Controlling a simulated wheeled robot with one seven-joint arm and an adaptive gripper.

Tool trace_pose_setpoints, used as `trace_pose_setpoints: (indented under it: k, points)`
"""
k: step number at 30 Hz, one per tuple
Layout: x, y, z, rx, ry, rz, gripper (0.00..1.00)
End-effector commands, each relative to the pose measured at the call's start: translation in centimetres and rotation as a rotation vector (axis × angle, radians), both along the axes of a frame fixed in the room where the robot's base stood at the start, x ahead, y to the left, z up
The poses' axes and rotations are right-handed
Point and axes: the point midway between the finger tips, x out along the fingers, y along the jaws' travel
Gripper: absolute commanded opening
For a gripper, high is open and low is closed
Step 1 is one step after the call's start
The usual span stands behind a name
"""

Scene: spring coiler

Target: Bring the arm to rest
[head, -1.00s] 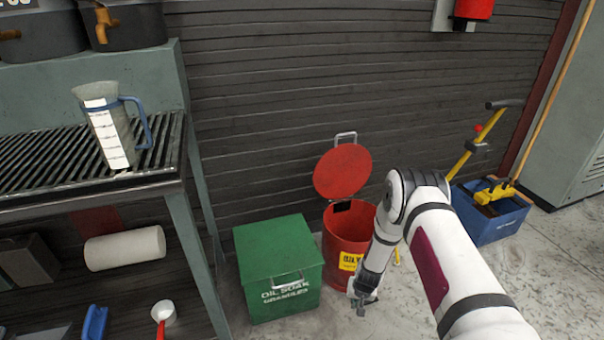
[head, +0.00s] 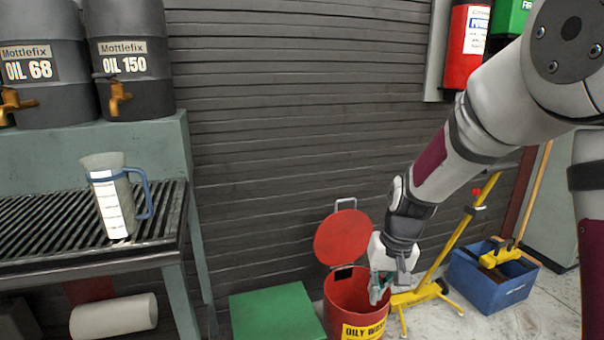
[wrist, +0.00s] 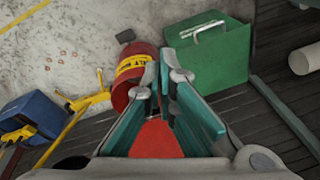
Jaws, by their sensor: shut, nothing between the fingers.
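My arm reaches down from the upper right in the head view. My gripper (head: 379,297) is at its end, pointing down at the red oily waste bin (head: 352,292), whose round red lid (head: 342,237) stands open behind it. In the head view the fingertips overlap the bin's opening, and I cannot tell whether they are inside it or in front. The wrist view shows the gripper (wrist: 165,60) with its teal-padded fingers shut and empty. The bin (wrist: 136,66) and its lid (wrist: 155,140) show past the fingers.
A green box (head: 278,314) stands left of the bin. A yellow stand (head: 425,288) and a blue tub (head: 492,276) are to the right. A grated bench (head: 160,252) with a measuring jug (head: 116,200) is at the left.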

Motion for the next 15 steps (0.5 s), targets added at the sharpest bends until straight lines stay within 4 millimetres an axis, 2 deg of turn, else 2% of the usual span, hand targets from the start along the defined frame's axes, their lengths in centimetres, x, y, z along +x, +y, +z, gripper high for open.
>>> trace_pose_setpoints:
  k: [1,6,12,15]
  points:
    - [-1.5,0.0,2.1,-0.003,-0.002,0.004,0.0]
    - [-7.3,-0.3,7.2,-0.014,0.018,0.017,0.0]
    - [-15.0,-0.8,11.5,-0.036,0.045,0.027,0.0]
    - [-18.9,-1.2,13.0,-0.049,0.056,0.03,0.0]
